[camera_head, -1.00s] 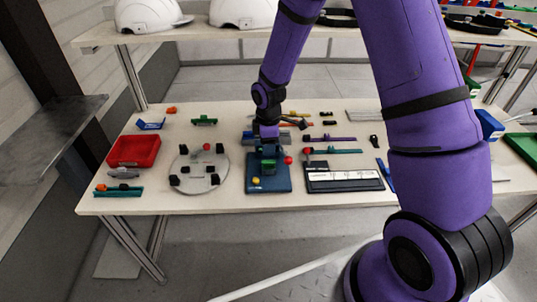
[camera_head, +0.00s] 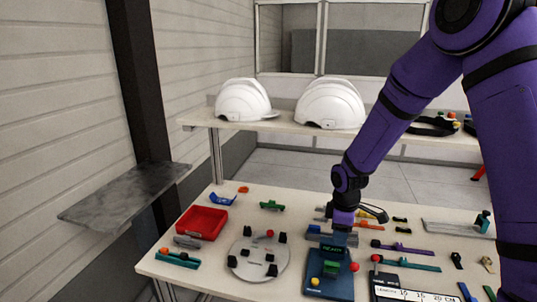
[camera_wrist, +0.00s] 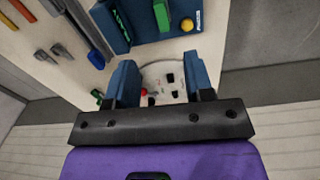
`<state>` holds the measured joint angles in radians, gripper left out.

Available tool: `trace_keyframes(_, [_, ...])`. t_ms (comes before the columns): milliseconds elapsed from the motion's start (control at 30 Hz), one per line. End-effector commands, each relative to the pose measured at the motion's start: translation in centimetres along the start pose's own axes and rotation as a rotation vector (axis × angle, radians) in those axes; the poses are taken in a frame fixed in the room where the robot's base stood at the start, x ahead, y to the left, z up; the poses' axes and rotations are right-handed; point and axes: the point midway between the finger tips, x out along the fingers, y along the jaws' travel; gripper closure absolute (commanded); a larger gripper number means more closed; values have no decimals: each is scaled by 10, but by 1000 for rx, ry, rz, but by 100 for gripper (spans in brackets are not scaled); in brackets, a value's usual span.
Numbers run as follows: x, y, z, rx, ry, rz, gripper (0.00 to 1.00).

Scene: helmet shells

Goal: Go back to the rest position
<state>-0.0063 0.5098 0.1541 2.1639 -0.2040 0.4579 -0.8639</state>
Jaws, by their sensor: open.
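My gripper (camera_head: 336,238) hangs over the back part of a blue fixture (camera_head: 318,288) on the table. The fixture carries a green block, a yellow knob and a red ball. In the wrist view my gripper's two blue fingers (camera_wrist: 163,78) stand wide apart with nothing held between them. A round grey plate (camera_wrist: 172,92) with black blocks shows beyond the gap. The blue fixture (camera_wrist: 150,20) is at the top of that view. In the head view, I cannot tell the exact height of the fingertips above the fixture.
The table (camera_head: 205,275) holds a red bin (camera_head: 202,222), the round plate (camera_head: 246,272), a green clamp (camera_head: 271,206) and several small tools. Two white helmets (camera_head: 243,100) (camera_head: 331,104) sit on a shelf behind. A grey ledge (camera_head: 125,193) juts out at left.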

Motion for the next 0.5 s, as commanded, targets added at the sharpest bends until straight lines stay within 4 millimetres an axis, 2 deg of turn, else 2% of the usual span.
trace_keyframes(33, [-19, 0, 4, 31, 4, 22, 52])
trace_keyframes(200, [-78, -10, 21, 170, 13, 76, 52])
trace_keyframes(500, [-169, -45, 56, 420, 58, 159, 52])
